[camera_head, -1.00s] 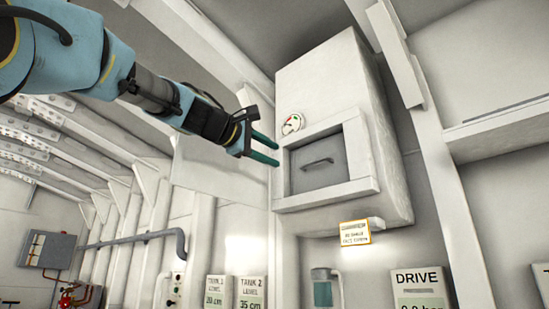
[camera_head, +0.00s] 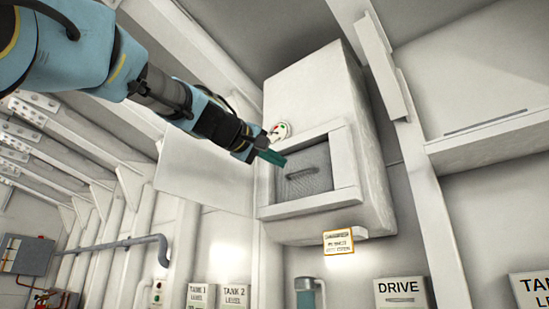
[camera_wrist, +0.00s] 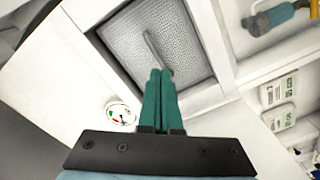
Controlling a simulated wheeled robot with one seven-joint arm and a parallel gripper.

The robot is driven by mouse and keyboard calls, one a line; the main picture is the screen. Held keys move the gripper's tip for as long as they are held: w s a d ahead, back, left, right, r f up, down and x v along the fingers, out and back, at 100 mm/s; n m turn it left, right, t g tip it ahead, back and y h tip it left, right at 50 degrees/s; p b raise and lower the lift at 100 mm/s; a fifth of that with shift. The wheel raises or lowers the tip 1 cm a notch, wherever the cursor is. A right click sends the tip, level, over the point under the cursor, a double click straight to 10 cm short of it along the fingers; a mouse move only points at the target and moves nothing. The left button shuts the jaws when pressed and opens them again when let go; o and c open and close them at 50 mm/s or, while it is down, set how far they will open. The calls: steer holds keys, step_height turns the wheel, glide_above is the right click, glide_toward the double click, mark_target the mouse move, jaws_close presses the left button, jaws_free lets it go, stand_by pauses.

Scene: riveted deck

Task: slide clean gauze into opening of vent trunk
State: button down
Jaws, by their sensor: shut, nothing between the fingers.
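The vent trunk (camera_head: 312,100) is a white box high on the wall with a framed square opening in its front. A grey mesh gauze panel (camera_head: 304,184) with a bar handle fills most of the opening; the wrist view also shows this panel (camera_wrist: 130,48), with a dark gap along its left edge. I cannot tell if it is fully seated. My gripper (camera_head: 277,158) is shut and empty, its green fingers together in front of the opening's upper left. In the wrist view, the fingertips (camera_wrist: 161,72) overlap the lower end of the handle, and contact cannot be judged.
A white flap (camera_head: 205,172) stands out left of the opening. A round gauge (camera_head: 283,131) sits on the trunk just beyond my gripper. A yellow-edged label (camera_head: 338,241) is below the trunk, and a teal canister (camera_head: 306,294) is lower. A shelf ledge (camera_head: 490,137) juts out at right.

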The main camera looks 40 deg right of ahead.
steer(key=shift+p+x, duration=2.05)
steer(key=shift+x, duration=0.65)
steer(key=shift+d, duration=0.2)
steer(key=b, duration=0.8)
glide_toward(297, 171)
steer(key=v, duration=0.7)
steer(key=shift+d, duration=0.15)
